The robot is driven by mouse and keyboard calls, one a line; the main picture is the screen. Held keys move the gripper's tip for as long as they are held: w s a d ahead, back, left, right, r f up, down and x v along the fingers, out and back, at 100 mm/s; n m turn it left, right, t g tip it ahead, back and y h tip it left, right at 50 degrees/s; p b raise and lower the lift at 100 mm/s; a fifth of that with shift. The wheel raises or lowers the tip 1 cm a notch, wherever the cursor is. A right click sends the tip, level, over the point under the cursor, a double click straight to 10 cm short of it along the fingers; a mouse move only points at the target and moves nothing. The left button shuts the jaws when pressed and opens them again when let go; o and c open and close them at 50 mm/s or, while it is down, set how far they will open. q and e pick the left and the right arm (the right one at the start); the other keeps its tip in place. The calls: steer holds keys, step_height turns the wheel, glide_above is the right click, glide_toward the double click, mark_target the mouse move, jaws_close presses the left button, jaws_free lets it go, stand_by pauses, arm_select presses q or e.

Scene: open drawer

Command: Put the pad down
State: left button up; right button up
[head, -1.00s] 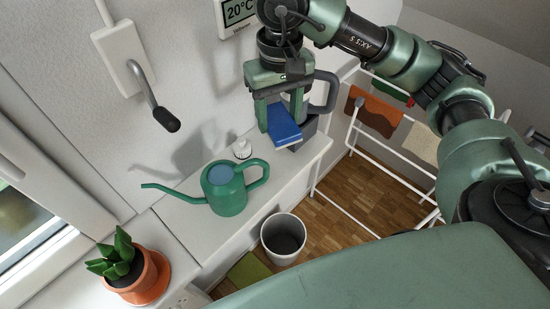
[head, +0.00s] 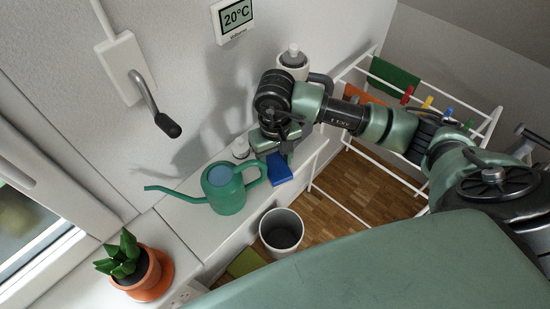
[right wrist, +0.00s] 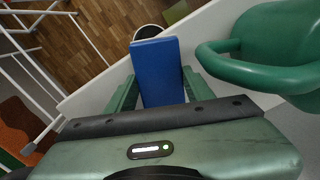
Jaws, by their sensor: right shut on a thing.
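The pad is a blue block (head: 279,168), low over the white ledge (head: 185,215), right of the green watering can (head: 225,190). My right gripper (head: 274,146) points down and is shut on the pad. In the right wrist view the pad (right wrist: 158,72) stands out between the two green fingers, and the watering can's handle (right wrist: 260,72) is close on the right. I cannot tell whether the pad touches the ledge. My left gripper is not in view.
A potted plant (head: 130,262) is at lower left. A bin (head: 281,232) stands on the floor. A drying rack (head: 345,205) is at right.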

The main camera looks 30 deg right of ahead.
mark_target(275, 165)
steer(key=shift+f+b, duration=0.2)
steer(key=shift+b, duration=0.15)
steer(key=o, duration=1.2)
steer(key=shift+r, duration=0.1)
steer(key=shift+r+p, duration=0.25)
steer(key=shift+p, duration=0.2)
steer(key=shift+r+b, duration=2)
steer(key=shift+r, duration=3.9)
steer(key=shift+f, duration=0.1)
